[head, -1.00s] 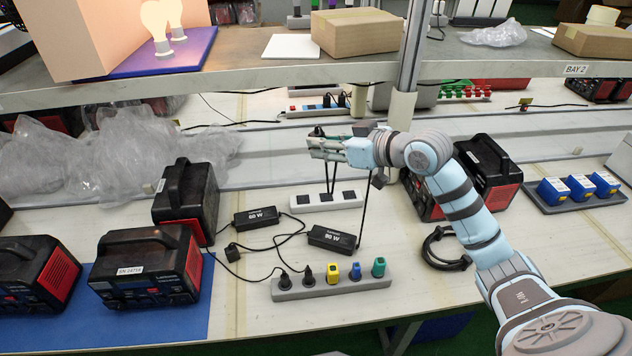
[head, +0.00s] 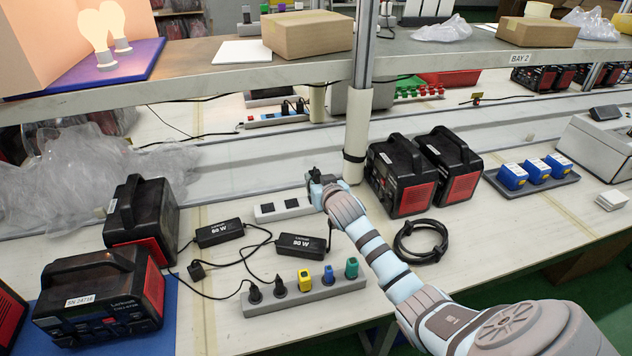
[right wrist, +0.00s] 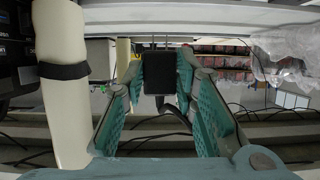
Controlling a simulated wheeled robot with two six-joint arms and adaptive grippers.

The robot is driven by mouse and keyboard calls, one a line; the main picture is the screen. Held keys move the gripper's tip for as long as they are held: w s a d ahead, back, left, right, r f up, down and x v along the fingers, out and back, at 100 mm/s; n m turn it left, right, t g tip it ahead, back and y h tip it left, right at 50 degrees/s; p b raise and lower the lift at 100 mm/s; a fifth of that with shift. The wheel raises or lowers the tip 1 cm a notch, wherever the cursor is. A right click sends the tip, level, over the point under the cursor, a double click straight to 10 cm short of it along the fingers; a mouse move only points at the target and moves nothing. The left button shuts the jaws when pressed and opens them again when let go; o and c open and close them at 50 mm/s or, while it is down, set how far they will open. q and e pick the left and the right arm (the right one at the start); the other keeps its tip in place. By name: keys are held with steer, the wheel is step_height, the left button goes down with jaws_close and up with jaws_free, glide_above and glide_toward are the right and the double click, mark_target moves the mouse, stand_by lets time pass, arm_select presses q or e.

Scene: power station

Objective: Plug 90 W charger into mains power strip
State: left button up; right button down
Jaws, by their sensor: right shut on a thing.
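The 90 W charger (head: 302,244) is a black brick lying on the bench, its label hard to read exactly. A white power strip (head: 266,214) with dark square sockets lies just behind it. My right gripper (head: 316,184) is at the strip's right end and hides part of it. In the right wrist view its teal fingers (right wrist: 160,93) are shut on a black plug (right wrist: 158,80). Two thin prongs seem to point away from me, and a dark cable curves off below. I cannot tell the gap between plug and strip. My left gripper is not in view.
A black 60 W charger (head: 219,232) lies left. A grey strip (head: 262,308) in front holds black and coloured plugs. A cream-wrapped post (head: 358,135) stands close behind my right gripper. Black-red power units (head: 402,178) and a coiled cable (head: 421,241) are to the right.

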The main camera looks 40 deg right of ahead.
steer(key=shift+f+b, duration=2.05)
steer(key=shift+f, duration=0.1)
steer(key=shift+r+p, duration=0.25)
steer(key=shift+p, duration=0.05)
steer(key=shift+s+p, duration=0.1)
steer(key=shift+p, duration=0.2)
steer(key=shift+f, duration=0.1)
steer(key=shift+f, duration=0.1)
steer(key=shift+f, duration=0.5)
